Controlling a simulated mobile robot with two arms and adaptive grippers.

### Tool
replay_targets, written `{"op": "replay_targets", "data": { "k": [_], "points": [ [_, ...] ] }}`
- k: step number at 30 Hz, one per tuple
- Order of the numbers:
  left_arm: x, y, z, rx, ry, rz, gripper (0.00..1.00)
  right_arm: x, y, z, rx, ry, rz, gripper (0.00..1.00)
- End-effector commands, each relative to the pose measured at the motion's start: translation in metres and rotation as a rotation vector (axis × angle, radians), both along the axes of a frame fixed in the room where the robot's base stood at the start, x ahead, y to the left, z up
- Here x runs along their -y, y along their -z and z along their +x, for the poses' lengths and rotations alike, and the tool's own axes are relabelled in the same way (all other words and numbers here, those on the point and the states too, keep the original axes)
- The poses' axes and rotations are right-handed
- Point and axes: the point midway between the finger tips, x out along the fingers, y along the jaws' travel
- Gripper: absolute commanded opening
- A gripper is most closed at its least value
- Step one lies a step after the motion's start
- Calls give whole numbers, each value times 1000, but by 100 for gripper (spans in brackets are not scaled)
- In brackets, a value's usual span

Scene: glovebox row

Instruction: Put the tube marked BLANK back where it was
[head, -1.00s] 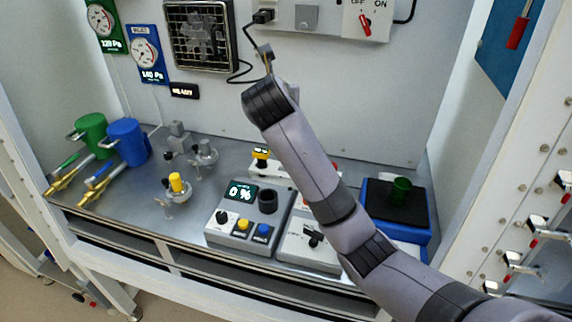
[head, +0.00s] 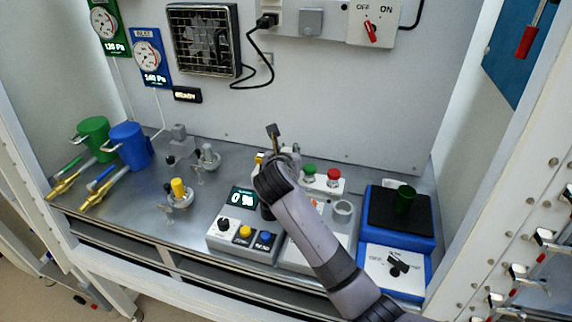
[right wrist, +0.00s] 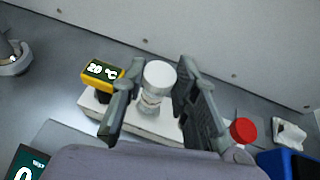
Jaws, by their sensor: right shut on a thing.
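In the right wrist view a tube with a white cap (right wrist: 157,84) is between the two fingers of my right gripper (right wrist: 155,95), which is shut on it. The writing on its label is too small to read. Its lower end is over a white block (right wrist: 92,101); I cannot tell whether it is in a hole there or above it. In the head view my right gripper (head: 281,142) is at the back of the bench by this block, and my own wrist hides the tube. My left gripper is not in view.
In front are a grey device reading 0 % (head: 242,240) and a blue box with a black top (head: 385,212). Valves stand to the left.

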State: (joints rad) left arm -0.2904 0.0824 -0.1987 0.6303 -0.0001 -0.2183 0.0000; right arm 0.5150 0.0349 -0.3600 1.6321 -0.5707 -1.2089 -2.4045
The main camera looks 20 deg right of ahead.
Motion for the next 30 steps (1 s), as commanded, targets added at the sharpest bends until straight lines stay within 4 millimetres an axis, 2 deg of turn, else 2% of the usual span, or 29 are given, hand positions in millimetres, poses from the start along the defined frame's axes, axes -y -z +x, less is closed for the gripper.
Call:
{"op": "replay_targets", "data": {
  "k": [3,7,13,19,20,23,30],
  "points": [
    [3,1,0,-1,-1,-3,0,0,21,-1,-7,0,1,2],
    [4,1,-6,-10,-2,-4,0,0,37,-1,-5,0,1,2],
    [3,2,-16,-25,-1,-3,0,0,40,0,-2,0,1,2],
    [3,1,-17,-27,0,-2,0,0,41,0,-2,1,0,2],
    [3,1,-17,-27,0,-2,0,0,41,0,-2,0,0,29],
    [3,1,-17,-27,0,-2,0,0,42,0,-2,0,0,36],
    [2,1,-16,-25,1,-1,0,0,41,0,-2,0,0,36]
  ]
}}
